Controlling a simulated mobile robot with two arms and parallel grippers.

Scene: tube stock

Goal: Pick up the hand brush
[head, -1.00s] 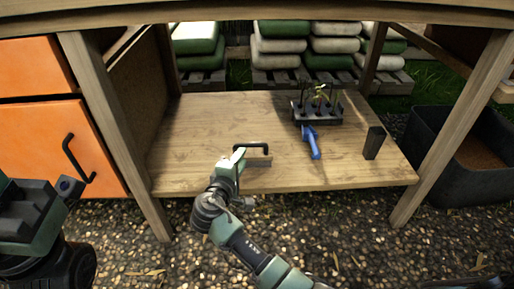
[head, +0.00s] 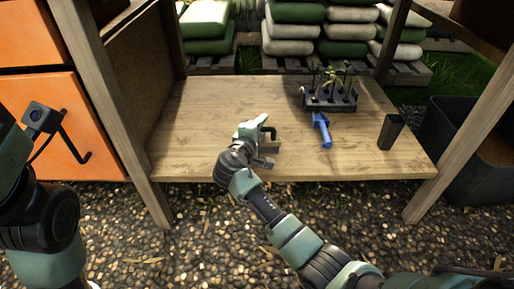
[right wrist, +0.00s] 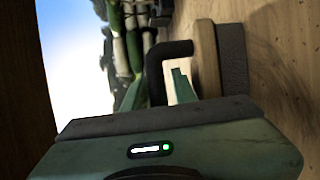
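The hand brush (head: 271,146) has a pale wooden block, dark bristles and a black loop handle, and it rests on the wooden shelf (head: 210,115). In the right wrist view the brush (right wrist: 208,55) shows on its side, with the handle toward my fingers. My right gripper (head: 262,128) is at the brush. In the right wrist view its two green fingers (right wrist: 155,88) are apart, with part of the black handle between them; firm contact is not clear. My left arm shows at the left edge; its fingertips are not in view.
A seedling tray (head: 345,104) and a blue-handled tool (head: 322,130) are behind and right of the brush. A dark cup (head: 390,132) stands near the shelf's right end. Wooden posts (head: 110,110) frame the shelf. The shelf's left part is clear.

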